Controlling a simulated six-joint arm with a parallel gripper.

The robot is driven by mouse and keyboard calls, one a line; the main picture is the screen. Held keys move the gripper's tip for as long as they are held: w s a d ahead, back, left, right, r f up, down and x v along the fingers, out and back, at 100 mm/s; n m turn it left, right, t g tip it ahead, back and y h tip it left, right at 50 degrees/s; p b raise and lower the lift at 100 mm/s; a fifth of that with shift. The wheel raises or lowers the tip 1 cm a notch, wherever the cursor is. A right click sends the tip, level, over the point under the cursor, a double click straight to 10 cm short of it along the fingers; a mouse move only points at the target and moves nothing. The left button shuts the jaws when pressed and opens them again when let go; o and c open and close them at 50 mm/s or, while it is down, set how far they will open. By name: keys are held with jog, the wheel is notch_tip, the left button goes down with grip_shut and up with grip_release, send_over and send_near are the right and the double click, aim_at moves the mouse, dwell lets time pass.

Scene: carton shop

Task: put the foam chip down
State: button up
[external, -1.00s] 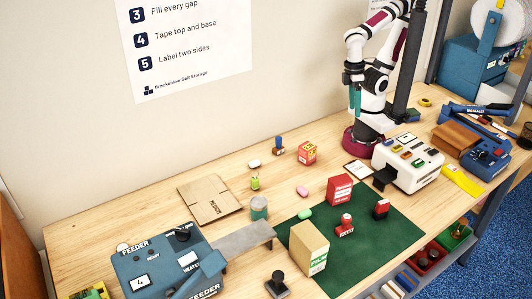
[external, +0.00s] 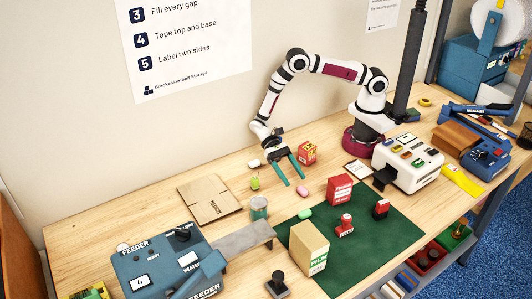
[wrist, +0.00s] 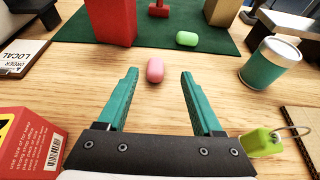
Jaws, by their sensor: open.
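A pink foam chip (external: 303,191) lies on the bare wood just beyond the back edge of the green mat (external: 380,249). My gripper (external: 296,182) is open and empty, its teal fingers pointing down toward the chip from behind. In the wrist view the pink chip (wrist: 155,70) shows between the two fingertips, apart from both. A green chip (external: 305,214) lies on the mat's back edge, and it also shows in the wrist view (wrist: 187,38). A white chip (external: 254,163) lies on the wood left of my gripper.
A red-and-yellow box (external: 307,153) stands close behind my gripper. A teal tin (external: 259,208), a small green tag with a ring (wrist: 262,141) and a flat carton (external: 209,200) are to the left. A red box (external: 340,190) stands on the mat.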

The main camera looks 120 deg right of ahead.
aim_at(302, 188)
jog(key=x, duration=0.6)
jog(key=shift+s, duration=0.4)
grip_shut()
